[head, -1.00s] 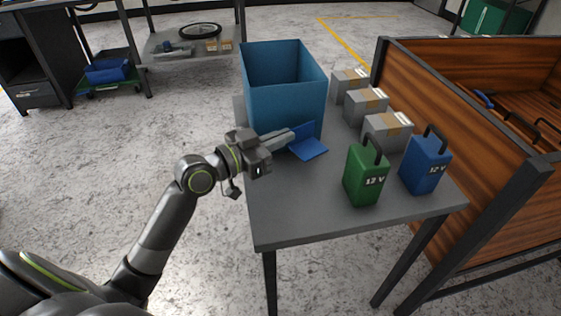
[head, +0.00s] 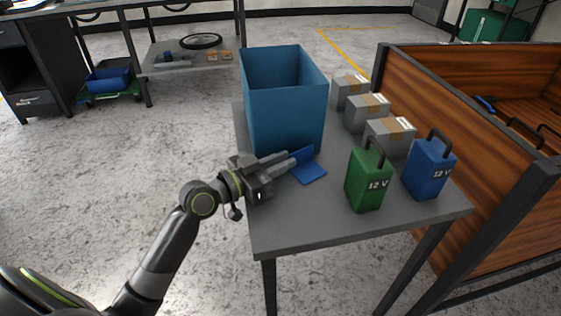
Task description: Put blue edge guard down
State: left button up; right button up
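The blue edge guard (head: 311,174) is an L-shaped piece on or just above the grey table (head: 290,222), in front of the blue bin. One flange lies flat and the other stands up by my fingers. My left gripper (head: 297,158) reaches in from the left with its fingers closed on the upright flange. The fingertips partly hide that flange. I cannot tell whether the guard's underside touches the table. My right gripper is out of view.
A tall blue bin (head: 285,110) stands right behind the guard. A green battery (head: 367,182) and a blue battery (head: 427,168) stand to the right. Several grey boxes (head: 389,138) line the table's right side. A wooden cargo box (head: 480,150) borders the table. The front-left tabletop is clear.

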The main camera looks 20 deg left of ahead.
pick_arm(q)
jog(key=shift+o, duration=0.7)
jog(key=shift+r, duration=0.2)
